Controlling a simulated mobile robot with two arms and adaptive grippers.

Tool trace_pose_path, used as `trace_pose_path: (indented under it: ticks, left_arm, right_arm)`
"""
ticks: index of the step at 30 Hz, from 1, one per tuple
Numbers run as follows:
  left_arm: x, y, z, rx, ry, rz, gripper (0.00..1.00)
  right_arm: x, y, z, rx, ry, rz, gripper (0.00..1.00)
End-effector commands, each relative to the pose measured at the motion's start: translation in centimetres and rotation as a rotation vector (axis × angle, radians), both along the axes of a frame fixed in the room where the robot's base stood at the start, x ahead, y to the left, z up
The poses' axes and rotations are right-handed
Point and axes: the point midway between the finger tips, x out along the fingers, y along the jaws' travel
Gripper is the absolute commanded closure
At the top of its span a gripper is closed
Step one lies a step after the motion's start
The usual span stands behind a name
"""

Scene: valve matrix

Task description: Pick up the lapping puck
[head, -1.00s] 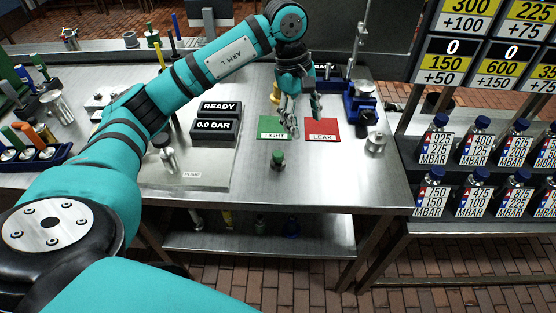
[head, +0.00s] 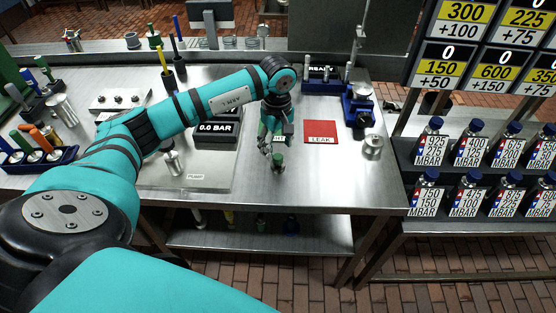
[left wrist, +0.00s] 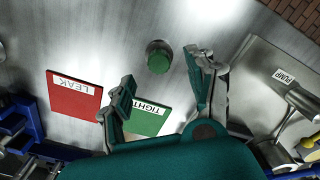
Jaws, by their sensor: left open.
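The lapping puck appears to be the small piece with a green knob on a metal base (head: 278,163), upright on the bench just in front of the green TIGHT mat. It also shows in the left wrist view (left wrist: 158,57), beyond the fingertips and roughly between their lines. My left gripper (head: 267,146) is open and empty, just behind and slightly left of the puck, apart from it. In the left wrist view its two fingers (left wrist: 165,82) are spread wide. My right gripper is not in view.
The red LEAK mat (head: 320,132) lies right of the gripper; the TIGHT mat (left wrist: 148,118) is partly hidden. The pump plate (head: 200,182) and pressure display (head: 215,130) stand left. A metal cylinder (head: 373,147) stands right. Bare bench surrounds the puck.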

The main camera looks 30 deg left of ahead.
Motion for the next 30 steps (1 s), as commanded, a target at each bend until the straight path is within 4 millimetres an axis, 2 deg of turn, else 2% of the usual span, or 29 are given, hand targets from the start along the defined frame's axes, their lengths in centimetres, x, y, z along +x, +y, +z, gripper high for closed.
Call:
trace_pose_path:
  ticks: [6,11,19,30]
  left_arm:
    - [0.0,-0.1,-2.5,-0.001,0.007,0.001,0.43]
    - [0.1,-0.1,-4.7,-0.001,0.004,0.000,0.43]
    - [0.1,-0.1,-5.1,-0.001,0.000,0.000,0.43]
    - [0.1,-0.1,-5.1,-0.001,0.001,0.000,0.91]
  right_arm:
    - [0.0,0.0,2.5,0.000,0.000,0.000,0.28]
    - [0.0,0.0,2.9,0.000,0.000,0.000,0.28]
    - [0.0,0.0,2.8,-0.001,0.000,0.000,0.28]
    - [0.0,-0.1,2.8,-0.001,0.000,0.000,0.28]
